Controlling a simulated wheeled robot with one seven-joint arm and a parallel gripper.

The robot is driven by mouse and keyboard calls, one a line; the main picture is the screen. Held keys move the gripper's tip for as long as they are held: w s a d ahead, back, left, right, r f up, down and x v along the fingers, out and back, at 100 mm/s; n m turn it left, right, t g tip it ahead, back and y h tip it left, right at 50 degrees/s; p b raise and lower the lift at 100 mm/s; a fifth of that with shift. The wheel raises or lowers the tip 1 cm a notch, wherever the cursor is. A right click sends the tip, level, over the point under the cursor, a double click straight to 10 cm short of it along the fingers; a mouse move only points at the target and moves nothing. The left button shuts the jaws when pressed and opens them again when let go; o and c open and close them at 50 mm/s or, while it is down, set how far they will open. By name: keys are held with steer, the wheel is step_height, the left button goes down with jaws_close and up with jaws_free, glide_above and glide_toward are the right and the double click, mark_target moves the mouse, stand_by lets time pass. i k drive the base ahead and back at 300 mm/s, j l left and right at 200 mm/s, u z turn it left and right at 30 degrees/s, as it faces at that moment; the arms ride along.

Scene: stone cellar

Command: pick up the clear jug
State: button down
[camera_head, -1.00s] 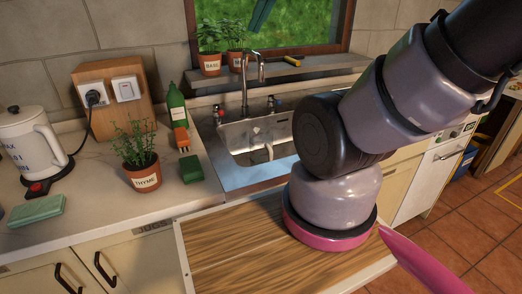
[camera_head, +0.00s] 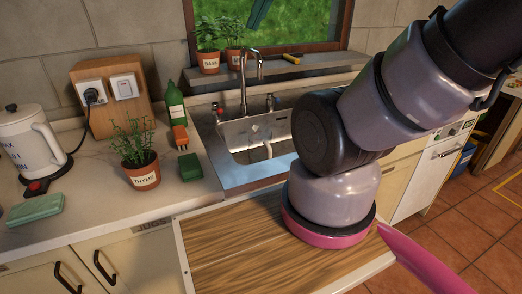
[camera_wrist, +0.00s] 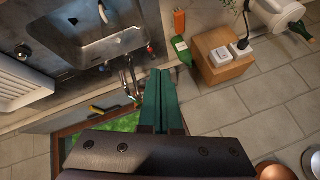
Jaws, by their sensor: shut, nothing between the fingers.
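I see no clear jug in either view. A label reading "JUGS" (camera_head: 153,226) is on the cabinet front below the counter, and the cabinet there is closed. My gripper (camera_wrist: 160,74) shows in the wrist view as two green fingers lying together, shut and empty. It is over the window and tap side of the sink, apart from the objects there. In the head view, a dark green tip in front of the window may be my gripper, but I cannot be sure.
The counter holds a white kettle (camera_head: 33,146), thyme pot (camera_head: 141,172), green bottle (camera_head: 174,104), green sponge (camera_head: 190,168) and socket block (camera_head: 141,83). The sink (camera_head: 252,138) has a tall tap (camera_head: 244,80). A wooden surface (camera_head: 225,250) lies in front. Basil pots (camera_head: 209,62) stand on the sill.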

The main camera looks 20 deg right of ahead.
mark_target(263, 151)
steer(key=l, duration=1.5)
